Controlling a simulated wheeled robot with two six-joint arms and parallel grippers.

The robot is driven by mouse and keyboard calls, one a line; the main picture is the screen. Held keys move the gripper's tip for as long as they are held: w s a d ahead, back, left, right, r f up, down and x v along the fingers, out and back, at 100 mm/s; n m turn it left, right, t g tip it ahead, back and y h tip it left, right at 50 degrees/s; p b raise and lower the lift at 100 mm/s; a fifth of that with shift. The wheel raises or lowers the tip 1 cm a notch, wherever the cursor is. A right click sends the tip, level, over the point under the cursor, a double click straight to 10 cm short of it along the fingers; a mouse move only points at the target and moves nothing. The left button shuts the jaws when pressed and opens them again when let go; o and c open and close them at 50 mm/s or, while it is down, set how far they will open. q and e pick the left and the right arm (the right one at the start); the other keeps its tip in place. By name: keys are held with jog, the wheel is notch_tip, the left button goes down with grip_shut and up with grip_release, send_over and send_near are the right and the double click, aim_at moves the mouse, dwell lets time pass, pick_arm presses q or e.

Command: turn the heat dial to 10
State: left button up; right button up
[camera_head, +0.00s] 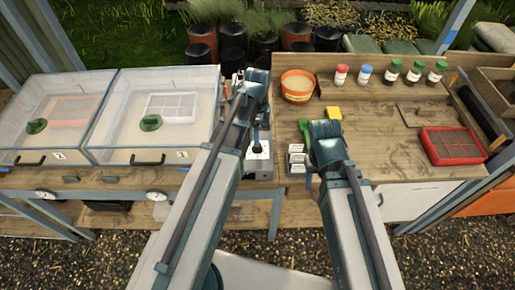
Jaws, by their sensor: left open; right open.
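Two round white dials sit on the front edge of the bench under the clear-lidded boxes: a left dial (45,195) and a right dial (156,196). Their markings are too small to read, and I cannot tell from the picture which is the heat dial. My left gripper (257,132) is open, over the bench right of the boxes, well away from both dials. My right gripper (309,160) is open, further right by some small white labelled items; its fingers are partly hidden by my arm.
The left clear box (62,110) and right clear box (160,105) have front handles. An orange pot (298,86), several capped bottles, a yellow block (333,113) and a red tray (452,146) stand on the right. The space before the dials is clear.

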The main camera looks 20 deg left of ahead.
aim_at(257, 147)
pick_arm(q)
notch_tip(257, 147, down, 6)
jog(key=b, duration=0.5)
jog(key=shift+f, duration=0.1)
grip_shut()
